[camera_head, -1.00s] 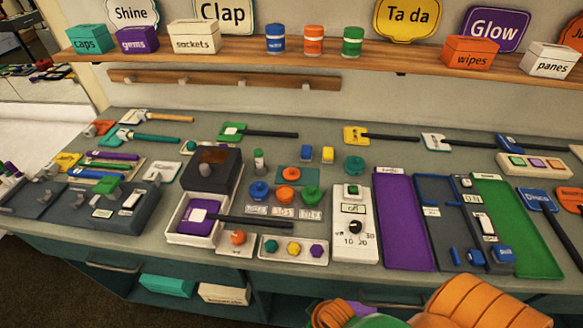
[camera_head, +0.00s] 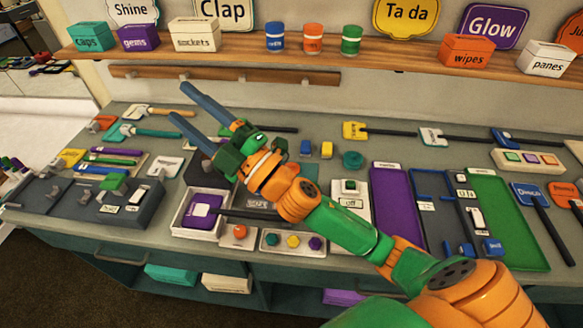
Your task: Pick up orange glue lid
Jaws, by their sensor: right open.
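My right gripper (camera_head: 179,103) reaches in from the lower right, over the middle of the counter. Its two blue-grey fingers are apart and empty, pointing to the upper left. My right arm and gripper cover the spot where blue, orange and green round lids stand, so the orange lid there is hidden. Another small orange round piece (camera_head: 240,231) sits on a white tile at the counter's front, in plain view and apart from the gripper. I cannot tell which orange piece is the glue lid. My left gripper is not in view.
A white tray with a purple block (camera_head: 203,211) stands below the gripper. A dark grey holder (camera_head: 80,205) is on the left. Purple (camera_head: 395,220) and green (camera_head: 505,225) panels lie to the right. A wooden shelf (camera_head: 380,58) with boxes and jars runs above.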

